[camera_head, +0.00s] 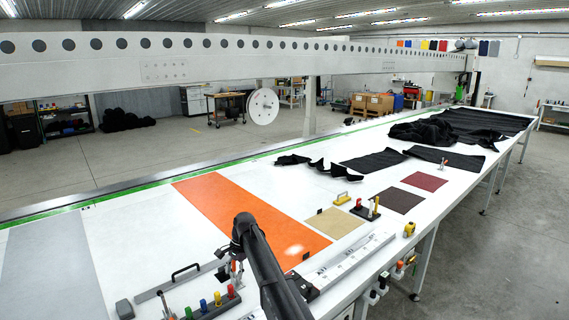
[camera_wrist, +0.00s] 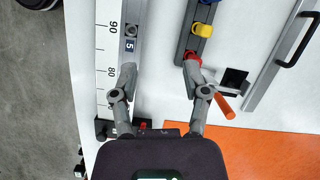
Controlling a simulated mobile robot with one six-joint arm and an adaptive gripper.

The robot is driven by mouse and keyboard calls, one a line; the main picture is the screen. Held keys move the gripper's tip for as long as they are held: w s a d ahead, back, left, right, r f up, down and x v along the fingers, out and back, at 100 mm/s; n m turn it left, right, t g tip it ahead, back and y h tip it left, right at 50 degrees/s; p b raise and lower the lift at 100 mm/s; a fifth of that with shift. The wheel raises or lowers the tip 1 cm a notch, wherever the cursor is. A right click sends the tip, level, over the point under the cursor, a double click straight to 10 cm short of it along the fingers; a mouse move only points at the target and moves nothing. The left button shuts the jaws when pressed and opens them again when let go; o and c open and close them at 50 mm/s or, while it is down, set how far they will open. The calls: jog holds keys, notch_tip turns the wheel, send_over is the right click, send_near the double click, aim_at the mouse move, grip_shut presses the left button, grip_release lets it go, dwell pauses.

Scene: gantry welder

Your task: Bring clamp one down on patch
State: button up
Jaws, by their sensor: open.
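My gripper (camera_wrist: 160,68) is open and empty in the wrist view, pointing down over the table. Its left finger overlaps a grey rail (camera_wrist: 131,12) with a label "5". Its right finger is beside the red knob (camera_wrist: 193,56) of a dark strip that also carries a yellow knob (camera_wrist: 202,30). Near that finger are an orange handle (camera_wrist: 225,107) and a small black square (camera_wrist: 235,78). A small dark piece (camera_head: 306,256) lies by the orange sheet (camera_head: 240,210). I cannot tell which part is clamp one.
A strip with coloured handles (camera_head: 210,306) and a long bar with a black handle (camera_head: 186,271) are at the near side. A tan patch (camera_head: 335,223) and a block with upright handles (camera_head: 367,208) lie right. A gantry beam (camera_head: 170,70) spans above. Black fabric (camera_head: 430,132) covers the far table.

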jog(key=s+d+f+n+t+h+b, duration=0.1)
jog(key=s+d+f+n+b, duration=0.1)
jog(key=s+d, duration=0.7)
jog(key=s+d+f+n+b, duration=0.2)
jog(key=s+d+f+b, duration=0.2)
jog(key=s+d, duration=0.5)
jog(key=s+d+f+n+t+h+b, duration=0.1)
jog(key=s+d+f+n+b, duration=0.2)
jog(key=s+d, duration=0.7)
jog(key=d+f, duration=0.1)
jog(key=d, duration=0.5)
jog(key=shift+d+t+h, duration=0.25)
jog(key=shift+t+h, duration=0.05)
